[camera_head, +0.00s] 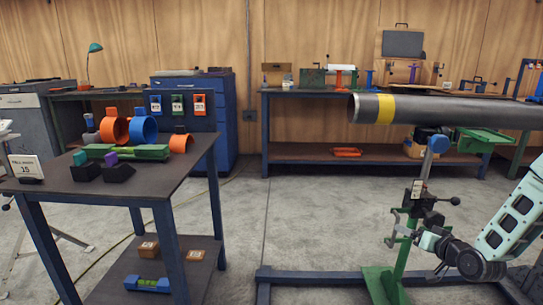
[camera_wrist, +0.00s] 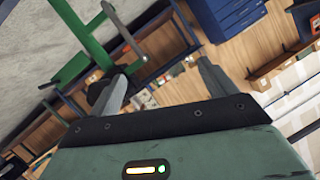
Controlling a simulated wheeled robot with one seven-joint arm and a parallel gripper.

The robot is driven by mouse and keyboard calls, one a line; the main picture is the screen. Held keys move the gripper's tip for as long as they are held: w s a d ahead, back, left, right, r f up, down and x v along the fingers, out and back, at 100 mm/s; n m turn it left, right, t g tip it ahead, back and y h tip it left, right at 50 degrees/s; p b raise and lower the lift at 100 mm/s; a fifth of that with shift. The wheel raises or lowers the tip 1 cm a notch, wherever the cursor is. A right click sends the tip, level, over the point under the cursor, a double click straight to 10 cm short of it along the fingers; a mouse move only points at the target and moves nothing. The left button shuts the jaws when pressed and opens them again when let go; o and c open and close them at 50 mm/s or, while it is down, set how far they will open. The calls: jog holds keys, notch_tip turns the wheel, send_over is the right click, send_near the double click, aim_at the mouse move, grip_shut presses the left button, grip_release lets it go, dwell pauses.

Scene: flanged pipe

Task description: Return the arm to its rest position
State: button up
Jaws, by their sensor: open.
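My gripper (camera_wrist: 161,70) is open and empty in the wrist view, its two grey fingers spread apart. In the head view my arm is folded low at the right edge, and my gripper (camera_head: 428,241) appears small beside the green pipe stand (camera_head: 397,255). I cannot tell from the head view whether it touches the stand. In the wrist view a green frame (camera_wrist: 85,45) and a dark knob lie beyond the left finger.
A steel pipe (camera_head: 450,110) with a yellow band lies over the stand. A dark table (camera_head: 55,190) with orange and blue rings stands left. A workbench (camera_head: 330,155) and blue cabinet (camera_head: 226,125) line the back wall. A dark floor rail (camera_head: 315,275) runs in front. Open floor lies between.

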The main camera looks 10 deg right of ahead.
jog(key=s+a+r+n+g+y, duration=0.1)
jog(key=a+r+n+g, duration=0.15)
jog(key=a, duration=0.65)
jog(key=s+a+r+n+g+y, duration=0.1)
jog(key=a+r+n+g, duration=0.15)
jog(key=a, duration=0.65)
jog(key=s+a+r+n+g, duration=0.2)
jog(key=a+g, duration=0.1)
jog(key=a, duration=0.6)
jog(key=s+a+r+n+g, duration=0.25)
jog(key=s+a, duration=0.25)
jog(key=s, duration=0.4)
jog(key=s+a+r+n+g+h, duration=0.1)
jog(key=s+a+r+g, duration=0.2)
jog(key=s, duration=0.7)
jog(key=s+a+r+n+g, duration=0.1)
jog(key=s+a+r+n, duration=0.15)
jog(key=s+a, duration=0.5)
notch_tip(320, 180, up, 23)
jog(key=s+d+p, duration=0.1)
jog(key=d+p, duration=0.1)
jog(key=p, duration=2.1)
jog(key=shift+s, duration=0.4)
jog(key=shift+r, duration=0.1)
